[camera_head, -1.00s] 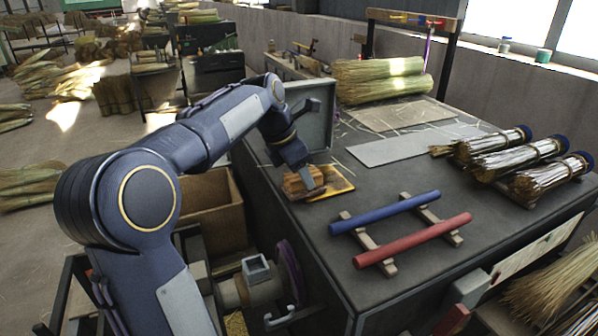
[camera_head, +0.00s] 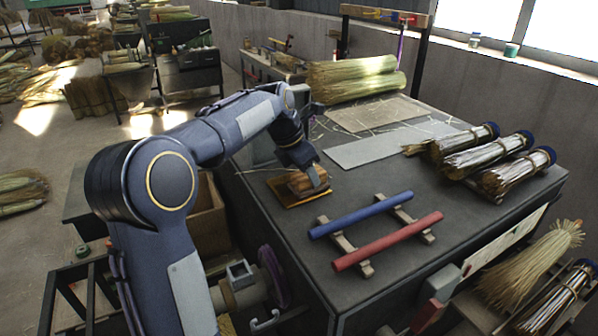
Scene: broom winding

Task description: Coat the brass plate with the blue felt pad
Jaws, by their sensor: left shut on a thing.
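The brass plate (camera_head: 285,196) lies flat on the dark bench top near its left edge, its yellow surface showing left of and in front of a wooden block. My left gripper (camera_head: 317,177) is shut on this brown wooden block (camera_head: 303,184), which is over the right part of the plate and appears to rest on it. No blue felt shows; the block's underside is hidden, so I cannot tell whether a pad is there. My right gripper is not in view.
A blue rod (camera_head: 360,215) and a red rod (camera_head: 388,241) lie across wooden supports in front of the plate. A grey sheet (camera_head: 375,151) lies behind. Bound brush bundles (camera_head: 488,155) are at the right, straw (camera_head: 352,80) at the back.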

